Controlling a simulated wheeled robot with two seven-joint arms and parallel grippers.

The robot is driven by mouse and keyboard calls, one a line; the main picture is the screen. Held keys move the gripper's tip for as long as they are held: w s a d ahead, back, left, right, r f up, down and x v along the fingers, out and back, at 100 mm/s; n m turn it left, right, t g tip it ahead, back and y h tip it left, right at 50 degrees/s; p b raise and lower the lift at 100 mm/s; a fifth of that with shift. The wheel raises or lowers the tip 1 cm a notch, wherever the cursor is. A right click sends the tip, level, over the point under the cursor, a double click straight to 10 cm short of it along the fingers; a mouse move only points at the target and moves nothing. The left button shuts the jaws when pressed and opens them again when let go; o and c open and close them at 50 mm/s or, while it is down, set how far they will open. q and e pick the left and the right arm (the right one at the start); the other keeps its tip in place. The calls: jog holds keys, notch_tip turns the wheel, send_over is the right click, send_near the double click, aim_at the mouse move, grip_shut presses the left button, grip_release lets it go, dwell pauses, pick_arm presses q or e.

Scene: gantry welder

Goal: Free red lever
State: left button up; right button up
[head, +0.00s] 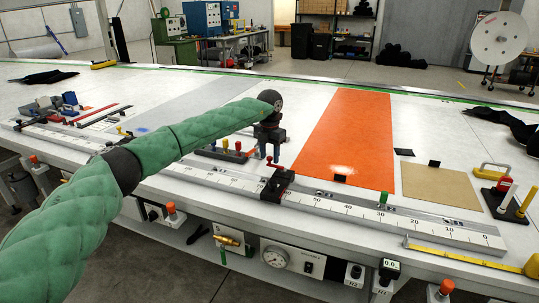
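A small red lever (269,160) stands up from a black block (276,184) on the white ruler rail (340,207), near the middle of the head view. My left gripper (270,151) is just above the lever and points down. Its two dark fingers look apart, with a gap between them. The lever's top is close under the fingertips; I cannot tell whether they touch it. My green-sleeved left arm crosses the left half of the view and hides part of the table and rail. My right gripper is not in view.
An orange sheet (348,135) and a tan sheet (440,188) lie flat to the right. A red-handled clamp (504,192) and a yellow tape measure (470,258) are at the far right.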

aim_at(270, 157)
pick_arm(q)
notch_tip(270, 157, up, 7)
jog(key=shift+r+b, duration=0.2)
jog(key=shift+b, duration=0.9)
jog(key=shift+r, duration=0.15)
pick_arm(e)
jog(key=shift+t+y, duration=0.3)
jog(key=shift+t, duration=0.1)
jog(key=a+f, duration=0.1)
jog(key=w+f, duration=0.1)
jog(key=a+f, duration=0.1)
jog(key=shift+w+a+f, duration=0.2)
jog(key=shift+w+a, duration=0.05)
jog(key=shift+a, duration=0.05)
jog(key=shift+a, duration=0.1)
